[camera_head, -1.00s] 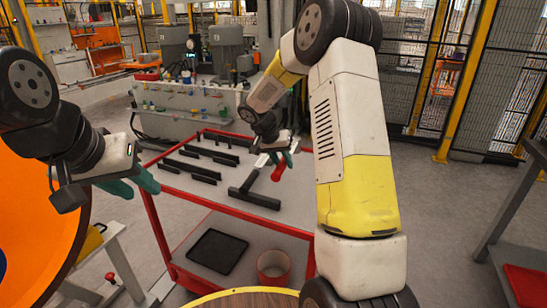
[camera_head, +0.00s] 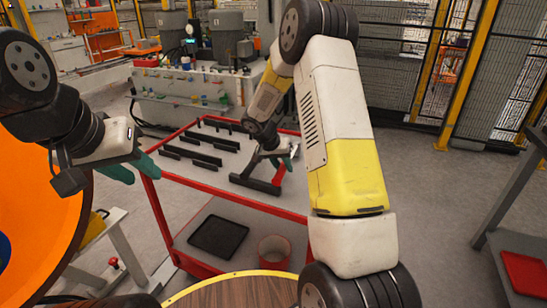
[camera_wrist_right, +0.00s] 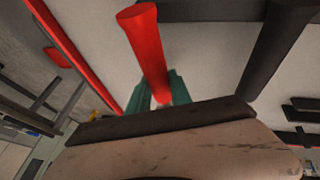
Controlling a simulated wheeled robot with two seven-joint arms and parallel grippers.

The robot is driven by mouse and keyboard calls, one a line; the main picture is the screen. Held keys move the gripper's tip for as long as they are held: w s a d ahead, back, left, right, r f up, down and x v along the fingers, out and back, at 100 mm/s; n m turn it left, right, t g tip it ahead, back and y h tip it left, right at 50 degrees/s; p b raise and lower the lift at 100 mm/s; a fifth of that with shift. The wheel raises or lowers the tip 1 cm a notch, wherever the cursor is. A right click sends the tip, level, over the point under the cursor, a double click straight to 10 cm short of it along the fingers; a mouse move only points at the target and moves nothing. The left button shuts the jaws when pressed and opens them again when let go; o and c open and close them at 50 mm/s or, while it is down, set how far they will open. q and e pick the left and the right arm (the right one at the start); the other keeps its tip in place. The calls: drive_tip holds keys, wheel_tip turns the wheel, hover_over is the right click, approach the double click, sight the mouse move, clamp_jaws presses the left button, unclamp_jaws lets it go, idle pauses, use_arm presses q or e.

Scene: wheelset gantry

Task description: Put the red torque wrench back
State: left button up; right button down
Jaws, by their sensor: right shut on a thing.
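The red torque wrench (camera_head: 279,174) is in my right gripper (camera_head: 284,160), over the right part of the red-framed cart. In the right wrist view its red handle (camera_wrist_right: 145,45) sticks out from between the green fingertips (camera_wrist_right: 160,88), which are shut on it. The rest of the wrench is hidden. In the head view the handle's lower end is close to a black holder (camera_head: 256,184) on the cart top; I cannot tell whether they touch. My left gripper (camera_head: 132,169) is open and empty, left of the cart, its green fingers apart.
The cart top (camera_head: 215,180) carries several black bar holders (camera_head: 193,157) left of the wrench. Its lower shelf has a black tray (camera_head: 218,236) and a red bin (camera_head: 274,250). A round wooden top (camera_head: 235,292) lies in front. An orange round thing (camera_head: 40,205) is at left.

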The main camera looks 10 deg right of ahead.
drive_tip(key=shift+f, duration=0.5)
idle(0.3)
drive_tip(key=c, duration=1.1)
unclamp_jaws()
drive_tip(key=v, duration=0.7)
drive_tip(key=shift+a+r, duration=0.1)
drive_tip(key=shift+r, duration=0.2)
drive_tip(key=s+r+n+y, duration=0.2)
drive_tip(key=s+r+y, duration=0.1)
drive_tip(key=s+r, duration=1.05)
drive_tip(key=s+a+r+n+t+y, duration=0.1)
drive_tip(key=s+r, duration=0.1)
drive_tip(key=s, duration=0.3)
drive_tip(key=s+a+r+n+t+y, duration=0.1)
drive_tip(key=s+r, duration=0.1)
drive_tip(key=s, duration=0.4)
drive_tip(key=s+a+r+n+t+y, duration=0.1)
drive_tip(key=s+r+n+y, duration=0.1)
drive_tip(key=s, duration=0.4)
drive_tip(key=shift+s+a+r+t, duration=0.1)
drive_tip(key=shift+a+r+t, duration=0.05)
drive_tip(key=shift+r+t, duration=0.15)
